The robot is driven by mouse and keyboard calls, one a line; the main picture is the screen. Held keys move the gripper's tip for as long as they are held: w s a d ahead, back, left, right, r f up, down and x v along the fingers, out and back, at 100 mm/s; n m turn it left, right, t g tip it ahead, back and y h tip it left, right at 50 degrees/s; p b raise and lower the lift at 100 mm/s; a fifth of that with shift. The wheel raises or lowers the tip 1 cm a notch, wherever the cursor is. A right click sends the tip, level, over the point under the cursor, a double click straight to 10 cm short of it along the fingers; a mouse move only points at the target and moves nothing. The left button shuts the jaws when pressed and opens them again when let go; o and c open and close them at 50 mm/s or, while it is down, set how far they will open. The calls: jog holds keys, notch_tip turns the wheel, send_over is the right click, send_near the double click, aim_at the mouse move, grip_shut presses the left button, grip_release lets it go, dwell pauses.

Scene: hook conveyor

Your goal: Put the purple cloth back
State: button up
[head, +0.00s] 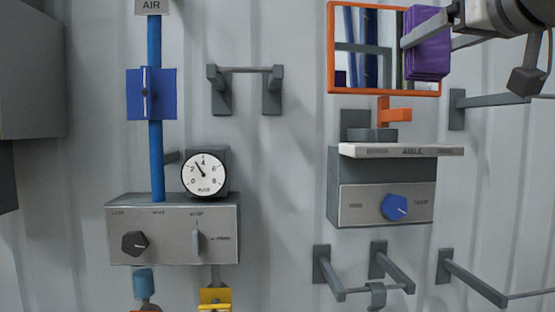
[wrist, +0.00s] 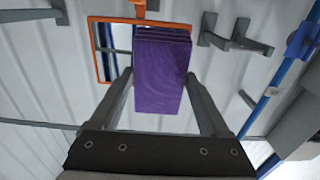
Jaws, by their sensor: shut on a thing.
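The purple cloth (head: 428,45) is a folded, layered block in the upper right of the head view. It also shows in the middle of the wrist view (wrist: 160,75). My gripper (head: 430,35) is shut on the cloth, with one finger on each side of it; it shows in the wrist view too (wrist: 160,88). The cloth is held up in front of the orange-framed mirror (head: 331,50) and covers its right part in the head view. Whether the cloth touches the mirror I cannot tell.
Below the mirror is a grey box with a blue knob (head: 395,207) and an AISLE ledge (head: 388,151). Empty wall brackets hang at upper middle (head: 245,71), right (head: 490,100) and lower right (head: 470,280). A gauge (head: 204,174) and blue pipe (head: 155,60) are left.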

jog(key=w+a+f, duration=0.3)
jog(key=w+f, duration=0.4)
jog(key=f, duration=1.2)
jog(key=w+a+f, duration=0.4)
jog(key=w+f, duration=0.2)
jog(key=f, duration=1.3)
jog(key=w+a+f, duration=0.4)
jog(key=w+f, duration=0.3)
jog(key=f, duration=1.3)
jog(key=shift+w+a+m+h, duration=0.2)
jog(key=shift+w+m+h, duration=0.1)
jog(key=shift+w, duration=0.05)
jog(key=shift+r, duration=0.1)
